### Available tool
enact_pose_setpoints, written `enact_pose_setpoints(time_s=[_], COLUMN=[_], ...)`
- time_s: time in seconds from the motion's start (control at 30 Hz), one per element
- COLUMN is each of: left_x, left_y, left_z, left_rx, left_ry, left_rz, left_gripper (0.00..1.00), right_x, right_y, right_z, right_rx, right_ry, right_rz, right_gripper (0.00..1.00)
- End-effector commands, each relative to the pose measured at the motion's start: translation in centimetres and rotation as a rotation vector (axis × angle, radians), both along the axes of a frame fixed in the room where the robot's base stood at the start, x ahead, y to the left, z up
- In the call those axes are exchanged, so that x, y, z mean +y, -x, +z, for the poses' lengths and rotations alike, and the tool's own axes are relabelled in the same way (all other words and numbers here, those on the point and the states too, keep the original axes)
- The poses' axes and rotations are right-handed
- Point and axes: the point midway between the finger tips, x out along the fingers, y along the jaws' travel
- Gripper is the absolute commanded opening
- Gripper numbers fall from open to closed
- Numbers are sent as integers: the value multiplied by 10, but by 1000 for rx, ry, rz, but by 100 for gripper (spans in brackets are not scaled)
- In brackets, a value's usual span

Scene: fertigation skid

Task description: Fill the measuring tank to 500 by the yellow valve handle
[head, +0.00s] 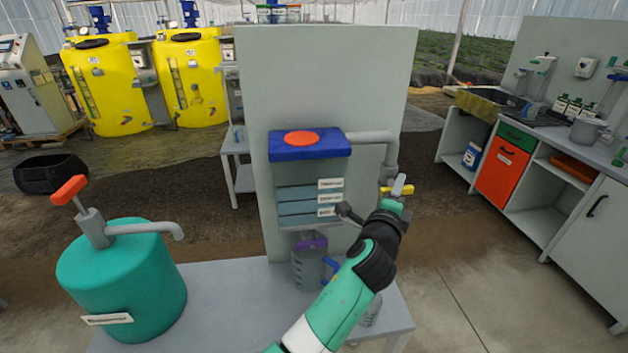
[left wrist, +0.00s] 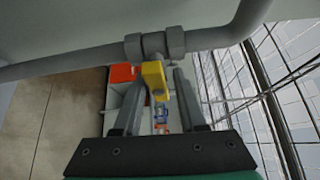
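The measuring tank (head: 296,195), with a blue lid (head: 330,150) and an orange-red disc, is fixed to a pale upright panel. White labels are on its front; their figures and the liquid level are too small to read. A grey pipe runs from the lid down to the yellow valve handle (head: 403,189). My left gripper (head: 399,185) is at that handle, its fingers partly hidden by its own body. In the left wrist view the fingers (left wrist: 160,90) stand apart with the yellow handle (left wrist: 153,76) between them; contact is not clear. My right gripper is out of view.
A teal drum (head: 125,280) with a red-handled pump and spout stands left on the grey table (head: 215,290). A jar (head: 307,270) is below the tank, near a purple part and a blue handle. The panel (head: 330,80) closes off the space behind.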

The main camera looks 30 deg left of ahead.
Motion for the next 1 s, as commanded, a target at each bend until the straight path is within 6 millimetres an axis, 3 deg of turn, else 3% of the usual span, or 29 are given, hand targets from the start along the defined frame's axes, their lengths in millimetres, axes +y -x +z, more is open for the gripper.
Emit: enact_pose_setpoints(time_s=[0.1,0.37,0.7,1.0], left_x=[0,0,-19,-41], left_y=[0,0,21,47], left_z=[-1,-1,3,1], left_rx=[2,4,5,5], left_ry=[1,1,1,2], left_rz=[0,1,-1,-1], left_gripper=[60,60,60,60], right_x=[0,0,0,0], right_y=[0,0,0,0], right_z=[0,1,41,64], right_rx=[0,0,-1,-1], right_ry=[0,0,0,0], right_rz=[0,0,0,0], right_gripper=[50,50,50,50])
